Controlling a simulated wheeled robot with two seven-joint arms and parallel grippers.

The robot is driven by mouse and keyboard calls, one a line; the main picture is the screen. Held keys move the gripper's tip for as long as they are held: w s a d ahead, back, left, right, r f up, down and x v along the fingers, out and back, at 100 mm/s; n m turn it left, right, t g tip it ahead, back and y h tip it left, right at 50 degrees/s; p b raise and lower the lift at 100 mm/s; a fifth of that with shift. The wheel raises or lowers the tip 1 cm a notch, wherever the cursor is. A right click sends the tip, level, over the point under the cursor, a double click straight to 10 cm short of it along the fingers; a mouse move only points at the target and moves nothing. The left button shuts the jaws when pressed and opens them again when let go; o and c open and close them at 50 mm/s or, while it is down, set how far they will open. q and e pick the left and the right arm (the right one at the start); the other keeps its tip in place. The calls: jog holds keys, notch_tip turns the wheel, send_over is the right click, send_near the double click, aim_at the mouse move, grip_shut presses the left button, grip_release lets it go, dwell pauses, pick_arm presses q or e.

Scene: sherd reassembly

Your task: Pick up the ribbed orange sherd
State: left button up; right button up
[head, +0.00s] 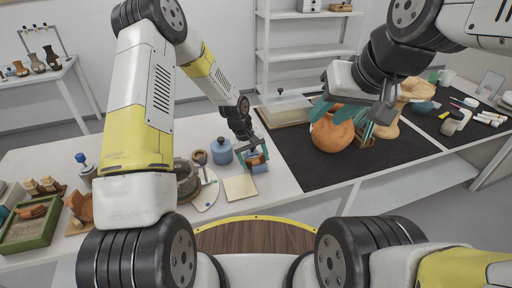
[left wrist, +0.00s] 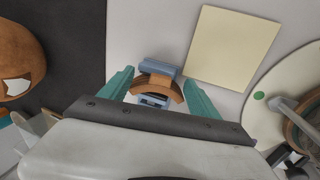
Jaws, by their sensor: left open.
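The ribbed orange sherd (left wrist: 158,88) is a curved, arched piece resting at a blue-grey block (left wrist: 159,68) in the left wrist view. It also shows in the head view (head: 258,160), small and partly covered by my gripper. My left gripper (head: 255,158) is open over it, pointing down. Its teal fingers (left wrist: 156,98) stand on either side of the sherd, with gaps between them and it. My right gripper (head: 343,115) hangs by the orange pot (head: 332,135) on the black mat; whether its jaws hold anything is unclear.
A pale yellow square pad (head: 240,188) lies just in front of the sherd. A blue jar (head: 221,151) and a white round plate (head: 207,193) stand to its left. A green tray (head: 32,225) holds sherds at far left. The black mat (head: 290,160) begins to the right.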

pick_arm(q)
jog(key=c, duration=1.4)
jog(key=shift+r, duration=0.1)
